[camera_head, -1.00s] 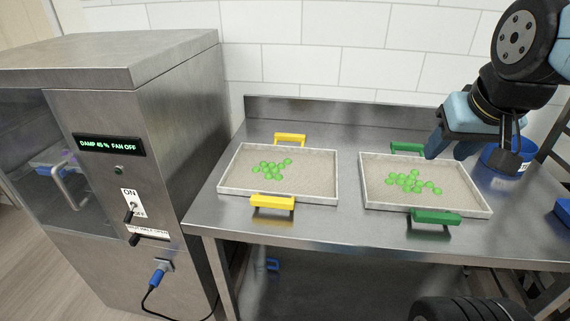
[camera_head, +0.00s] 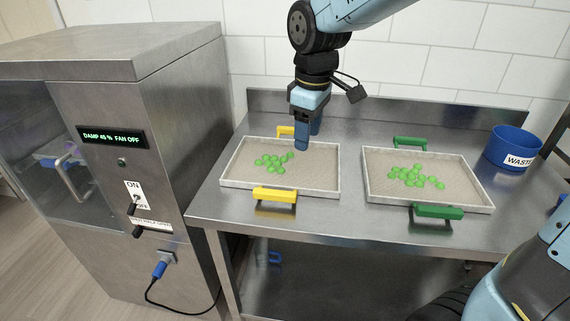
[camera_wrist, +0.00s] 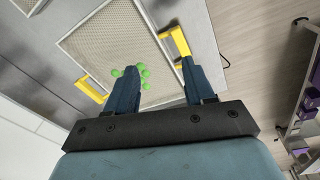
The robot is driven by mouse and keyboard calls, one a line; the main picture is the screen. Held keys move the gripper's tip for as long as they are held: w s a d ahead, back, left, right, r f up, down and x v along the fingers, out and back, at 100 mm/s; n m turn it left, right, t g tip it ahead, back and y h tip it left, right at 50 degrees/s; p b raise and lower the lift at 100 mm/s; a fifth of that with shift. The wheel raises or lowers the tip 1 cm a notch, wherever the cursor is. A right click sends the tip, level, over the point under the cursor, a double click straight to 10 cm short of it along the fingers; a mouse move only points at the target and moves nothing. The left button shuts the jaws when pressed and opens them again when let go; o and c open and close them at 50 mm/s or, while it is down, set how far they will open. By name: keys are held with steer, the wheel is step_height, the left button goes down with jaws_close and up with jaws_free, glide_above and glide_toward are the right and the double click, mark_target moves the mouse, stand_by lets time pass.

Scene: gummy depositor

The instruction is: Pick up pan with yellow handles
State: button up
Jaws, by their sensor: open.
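The pan with yellow handles (camera_head: 322,187) lies flat on the steel table and holds several green gummies (camera_head: 272,162). Its front yellow handle (camera_head: 275,195) is in clear view; its back yellow handle (camera_head: 285,131) is partly hidden by my gripper. My gripper (camera_head: 306,137) is open and empty, pointing down over the pan's back right part. In the wrist view my gripper's fingers (camera_wrist: 158,80) are spread apart, with the pan (camera_wrist: 118,35) beyond them. One yellow handle (camera_wrist: 179,42) shows near the right finger, and the other (camera_wrist: 91,90) is at the left.
A second pan with green handles (camera_head: 480,204) and green gummies stands to the right. A blue waste bin (camera_head: 508,146) is at the table's back right. A steel machine (camera_head: 170,130) stands close on the left. The steel table (camera_head: 330,226) has a bare front strip.

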mark_target(274, 191)
steer(key=a+f+n+g, duration=0.1)
steer(key=a+f+n, duration=0.25)
steer(key=a, duration=0.45)
steer(key=shift+h, duration=0.3)
steer(key=f, duration=0.9)
steer(key=shift+s, duration=0.3)
steer(key=shift+d+f, duration=0.2)
steer(key=shift+f, duration=1.15)
steer(key=shift+d+f, duration=0.15)
steer(key=shift+f, duration=1.2)
jaws_close()
